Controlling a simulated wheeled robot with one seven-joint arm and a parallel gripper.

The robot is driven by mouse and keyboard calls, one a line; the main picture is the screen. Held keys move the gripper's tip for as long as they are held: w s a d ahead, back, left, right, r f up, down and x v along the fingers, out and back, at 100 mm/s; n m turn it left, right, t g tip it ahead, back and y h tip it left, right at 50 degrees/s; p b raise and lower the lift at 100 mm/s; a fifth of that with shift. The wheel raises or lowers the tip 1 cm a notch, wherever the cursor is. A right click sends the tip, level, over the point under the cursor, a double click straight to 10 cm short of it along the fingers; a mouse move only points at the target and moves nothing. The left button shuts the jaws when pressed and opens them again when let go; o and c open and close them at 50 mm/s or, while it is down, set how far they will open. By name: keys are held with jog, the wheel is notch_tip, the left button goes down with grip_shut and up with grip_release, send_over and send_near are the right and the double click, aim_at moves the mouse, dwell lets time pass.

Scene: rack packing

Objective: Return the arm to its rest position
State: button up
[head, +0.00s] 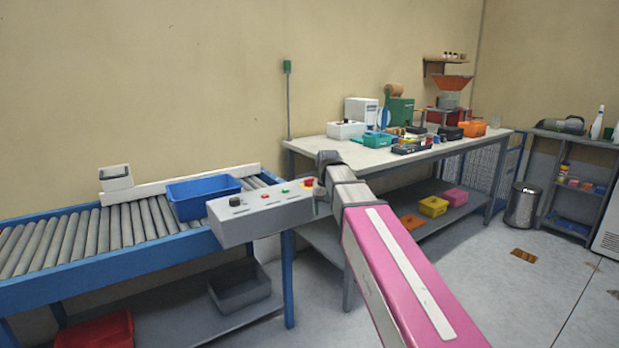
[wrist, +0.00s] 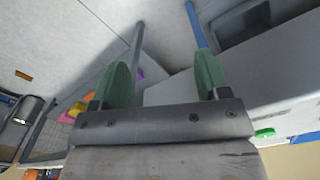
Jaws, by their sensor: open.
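My arm reaches out from the lower right in the head view, with its pink link nearest. Its far end stands in front of the left end of the workbench (head: 308,146), beside the grey control box (head: 262,214).
A blue-framed roller conveyor (head: 60,280) with a blue bin (head: 203,198) stands at the left. Bins and machines crowd the bench's right half. A bin (head: 505,205) stands beyond the bench. Open floor (head: 500,300) lies at the right.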

jog(key=s+d+f, duration=0.4)
jog(key=s+f, duration=0.1)
jog(key=f, duration=0.4)
jog(key=s+d+f+m, duration=0.1)
jog(key=s+d+f, duration=0.3)
jog(key=f, duration=0.5)
jog(key=s+d+f, duration=0.5)
jog(key=s+f, duration=0.2)
jog(key=f, duration=0.2)
jog(key=shift+s, duration=0.4)
